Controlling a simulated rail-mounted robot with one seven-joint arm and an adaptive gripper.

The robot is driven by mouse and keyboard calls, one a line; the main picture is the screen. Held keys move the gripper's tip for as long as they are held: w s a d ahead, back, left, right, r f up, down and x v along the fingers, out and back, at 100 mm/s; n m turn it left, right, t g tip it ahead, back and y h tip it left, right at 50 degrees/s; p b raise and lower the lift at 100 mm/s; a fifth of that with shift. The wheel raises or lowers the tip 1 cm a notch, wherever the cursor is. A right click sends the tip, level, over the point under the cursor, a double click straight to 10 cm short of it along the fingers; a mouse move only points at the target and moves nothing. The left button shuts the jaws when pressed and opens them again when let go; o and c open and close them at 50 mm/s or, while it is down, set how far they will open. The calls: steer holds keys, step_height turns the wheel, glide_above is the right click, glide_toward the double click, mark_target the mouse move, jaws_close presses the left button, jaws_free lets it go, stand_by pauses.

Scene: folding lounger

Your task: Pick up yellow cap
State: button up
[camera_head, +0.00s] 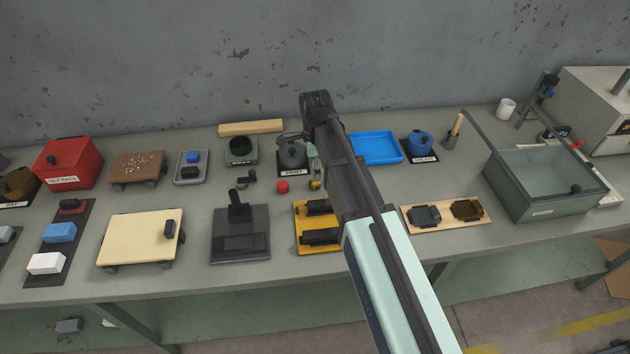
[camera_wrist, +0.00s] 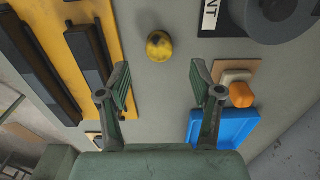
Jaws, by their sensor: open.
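The yellow cap (camera_wrist: 159,45) is a small rounded piece with dark marks, lying on the grey bench top in the wrist view. It sits beyond my open gripper (camera_wrist: 161,78), roughly centred between the two fingers, with nothing held. In the head view the yellow cap (camera_head: 315,185) is a small spot partly hidden by my arm. Most of my gripper is hidden behind the arm there; a pale green part shows just above the cap.
A red cap (camera_head: 282,187) lies to the left. The yellow rack (camera_head: 300,230) with black pieces stands in front. A dark pot (camera_head: 292,155) on a labelled mat is behind, and a blue tray (camera_head: 376,148) is at the back right. An orange piece (camera_wrist: 241,95) shows in the wrist view.

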mark_target(315, 184)
steer(key=shift+f+p, duration=1.2)
steer(key=shift+f, duration=1.7)
steer(key=c, duration=0.8)
